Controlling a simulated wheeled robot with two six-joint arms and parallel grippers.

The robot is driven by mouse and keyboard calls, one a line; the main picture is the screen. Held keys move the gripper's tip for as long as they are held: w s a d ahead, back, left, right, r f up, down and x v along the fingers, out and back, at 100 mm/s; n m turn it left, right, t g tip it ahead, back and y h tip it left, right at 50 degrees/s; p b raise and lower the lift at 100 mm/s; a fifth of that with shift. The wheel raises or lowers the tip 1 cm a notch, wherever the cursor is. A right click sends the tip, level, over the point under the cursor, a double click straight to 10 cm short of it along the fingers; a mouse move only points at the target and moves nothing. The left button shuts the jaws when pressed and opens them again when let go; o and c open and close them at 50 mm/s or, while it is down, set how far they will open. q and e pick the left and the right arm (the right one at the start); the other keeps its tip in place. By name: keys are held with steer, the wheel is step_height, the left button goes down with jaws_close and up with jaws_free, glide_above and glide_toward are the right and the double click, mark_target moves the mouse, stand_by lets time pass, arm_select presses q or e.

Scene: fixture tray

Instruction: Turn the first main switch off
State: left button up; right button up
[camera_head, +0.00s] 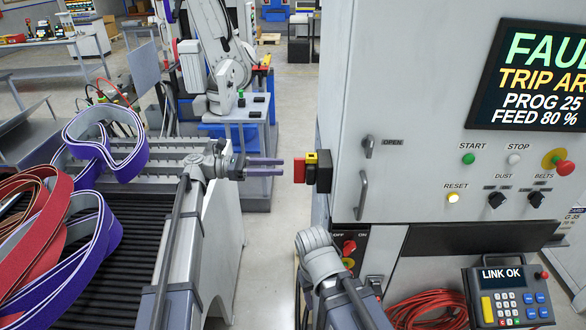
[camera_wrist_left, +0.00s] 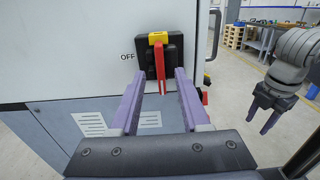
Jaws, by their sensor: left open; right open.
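A main switch with a black box, yellow hub and red handle (camera_head: 299,171) is mounted on the cabinet's left side. In the left wrist view its red handle (camera_wrist_left: 160,70) extends downward from the yellow hub, with OFF printed to its left. My left gripper (camera_head: 283,167) is open, its purple fingers just short of the switch. In the left wrist view, the fingers (camera_wrist_left: 160,80) line up on either side of the handle; I cannot tell whether they touch it. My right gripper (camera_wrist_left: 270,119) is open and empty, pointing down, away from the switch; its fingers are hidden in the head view.
A second red switch (camera_head: 349,248) with OFF and ON labels is low on the cabinet front, close to my right arm. The cabinet (camera_head: 420,110) fills the right. A conveyor (camera_head: 110,250) with coloured belts is at left. Red cable (camera_head: 428,308) coils below.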

mark_target(305, 171)
arm_select(q)
steer(key=d, duration=0.5)
steer(key=shift+d, duration=0.35)
jaws_close()
stand_by(0.3)
